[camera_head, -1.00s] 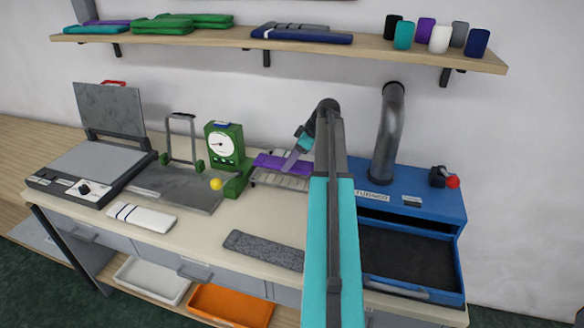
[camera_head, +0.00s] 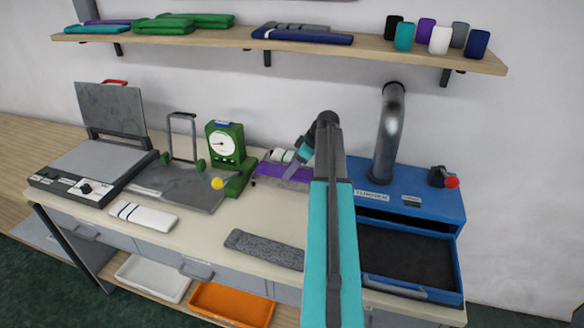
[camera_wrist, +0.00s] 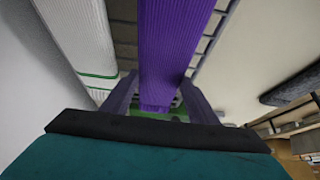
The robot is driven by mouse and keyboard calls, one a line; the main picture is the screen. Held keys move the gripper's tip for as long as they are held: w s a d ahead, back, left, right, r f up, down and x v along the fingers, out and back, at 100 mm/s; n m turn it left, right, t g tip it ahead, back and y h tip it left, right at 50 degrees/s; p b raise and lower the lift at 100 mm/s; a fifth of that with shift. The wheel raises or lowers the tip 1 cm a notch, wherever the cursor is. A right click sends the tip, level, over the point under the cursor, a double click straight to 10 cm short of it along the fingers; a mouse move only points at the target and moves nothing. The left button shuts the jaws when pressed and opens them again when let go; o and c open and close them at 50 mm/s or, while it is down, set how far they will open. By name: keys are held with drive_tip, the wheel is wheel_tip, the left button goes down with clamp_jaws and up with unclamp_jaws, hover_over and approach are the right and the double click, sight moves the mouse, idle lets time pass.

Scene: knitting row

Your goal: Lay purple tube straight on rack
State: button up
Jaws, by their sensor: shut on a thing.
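The purple tube (camera_head: 272,169) is in my gripper (camera_head: 292,172), over the rack (camera_head: 259,183) at the back of the bench. In the wrist view the ribbed purple tube (camera_wrist: 172,45) runs between the two fingers of my gripper (camera_wrist: 157,98), which is shut on it. The tube lies roughly along the rack's bars (camera_wrist: 207,42), and I cannot tell whether it rests on them. A white tube with a green stripe (camera_wrist: 80,35) lies beside it, to the left in the wrist view. My arm hides the rack's right end in the head view.
A green dial scale (camera_head: 225,145) stands left of the rack. A blue machine (camera_head: 420,205) with a pipe stands to the right. A grey knit piece (camera_head: 264,249) and a white folded piece (camera_head: 143,216) lie in front. The bench between them is clear.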

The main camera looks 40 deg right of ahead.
drive_tip(key=shift+f, duration=0.15)
drive_tip(key=o, duration=1.1)
drive_tip(key=shift+r, duration=0.25)
drive_tip(key=b+v, duration=0.2)
drive_tip(key=v, duration=1)
drive_tip(key=shift+b, duration=0.3)
